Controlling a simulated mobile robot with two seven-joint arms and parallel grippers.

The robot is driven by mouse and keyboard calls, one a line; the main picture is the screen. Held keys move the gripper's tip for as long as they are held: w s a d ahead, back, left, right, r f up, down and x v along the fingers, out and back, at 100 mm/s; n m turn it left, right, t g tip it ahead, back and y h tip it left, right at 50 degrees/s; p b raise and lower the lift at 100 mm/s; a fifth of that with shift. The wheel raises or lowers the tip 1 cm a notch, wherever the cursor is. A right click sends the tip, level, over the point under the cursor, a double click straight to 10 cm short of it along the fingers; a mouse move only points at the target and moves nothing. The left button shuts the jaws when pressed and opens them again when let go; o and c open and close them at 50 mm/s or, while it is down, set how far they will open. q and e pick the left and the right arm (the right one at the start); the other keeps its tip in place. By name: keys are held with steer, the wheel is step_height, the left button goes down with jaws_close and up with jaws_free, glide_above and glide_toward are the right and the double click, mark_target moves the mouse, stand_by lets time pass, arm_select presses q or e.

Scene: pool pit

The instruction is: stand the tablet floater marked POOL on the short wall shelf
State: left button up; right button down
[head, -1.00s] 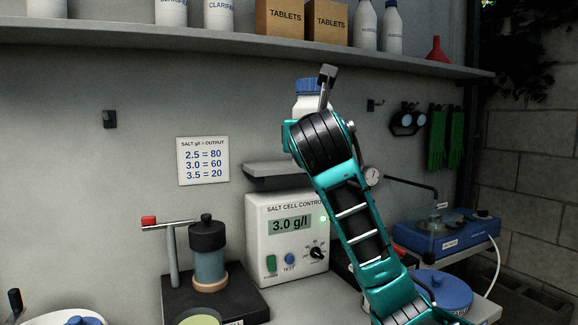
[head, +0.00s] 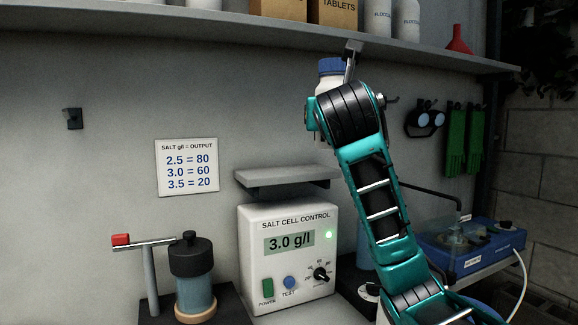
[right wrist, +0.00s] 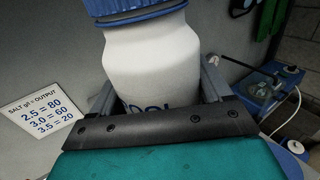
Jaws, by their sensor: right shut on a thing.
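The tablet floater (head: 331,68) is a white bottle shape with a blue cap, held upright in my right gripper (head: 333,82). In the right wrist view the floater (right wrist: 152,62) stands between the two fingers, and blue letters on it are partly hidden by the gripper's dark edge. The short wall shelf (head: 288,178) is a grey ledge on the wall above the salt cell control box. Its visible top is bare; its right end meets my arm in the picture. The floater is higher than this shelf and to its right in the picture. My left gripper is not in view.
A long upper shelf (head: 220,27) with boxes, bottles and a red funnel (head: 459,40) runs above the floater. The salt cell control box (head: 288,258) stands below the short shelf. Goggles (head: 424,120) and green gloves (head: 465,140) hang at right.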

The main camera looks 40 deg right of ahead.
steer(key=shift+w+d+f+p, duration=0.25)
steer(key=shift+w+d+f, duration=0.5)
steer(key=shift+w, duration=2.35)
steer(key=shift+w+d+f+p, duration=0.3)
steer(key=shift+w+d, duration=0.85)
steer(key=shift+w, duration=1.9)
steer(key=shift+w+d+f+p, duration=0.15)
steer(key=shift+w+d+f, duration=0.65)
steer(key=shift+w, duration=2.3)
steer(key=f, duration=0.3)
steer(key=shift+w+d, duration=0.1)
steer(key=shift+d, duration=0.1)
steer(key=shift+w+f, duration=0.1)
steer(key=shift+f, duration=0.05)
steer(key=shift+c, duration=1)
jaws_free()
steer(key=shift+f, duration=0.1)
